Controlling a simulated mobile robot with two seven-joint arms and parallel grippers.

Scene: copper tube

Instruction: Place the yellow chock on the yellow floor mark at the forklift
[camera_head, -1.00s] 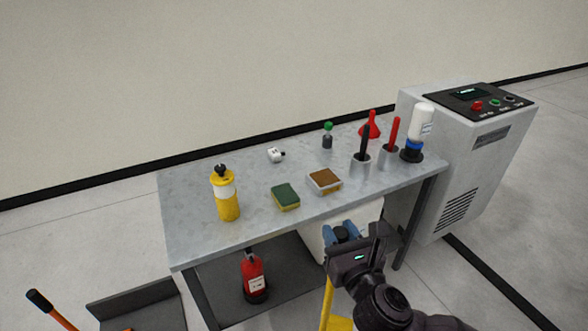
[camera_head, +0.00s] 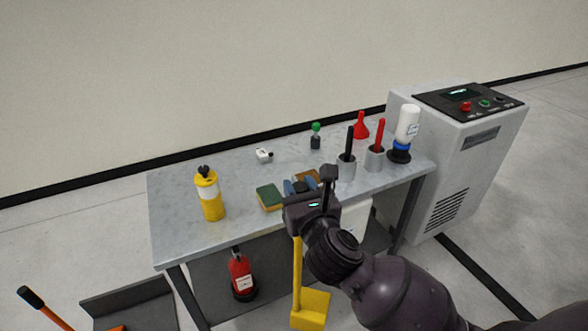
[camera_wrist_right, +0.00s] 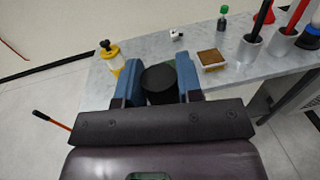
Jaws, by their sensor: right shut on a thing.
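The yellow chock (camera_head: 312,309) hangs low in front of the workbench, a yellow block on a long upright yellow handle. My right gripper (camera_head: 301,187) is shut on the top of that handle. In the right wrist view the handle's round black end (camera_wrist_right: 159,80) sits between the two blue fingers of the right gripper (camera_wrist_right: 160,85). Whether the chock touches the floor is hard to tell. My left gripper, the forklift and the yellow floor mark are not in view.
The workbench (camera_head: 180,235) holds a yellow bottle (camera_head: 210,196), a green sponge (camera_head: 269,197) and several other items. A red extinguisher (camera_head: 242,276) stands on its lower shelf. A grey cabinet (camera_head: 450,170) stands right. An orange-handled tool (camera_head: 45,310) is lower left.

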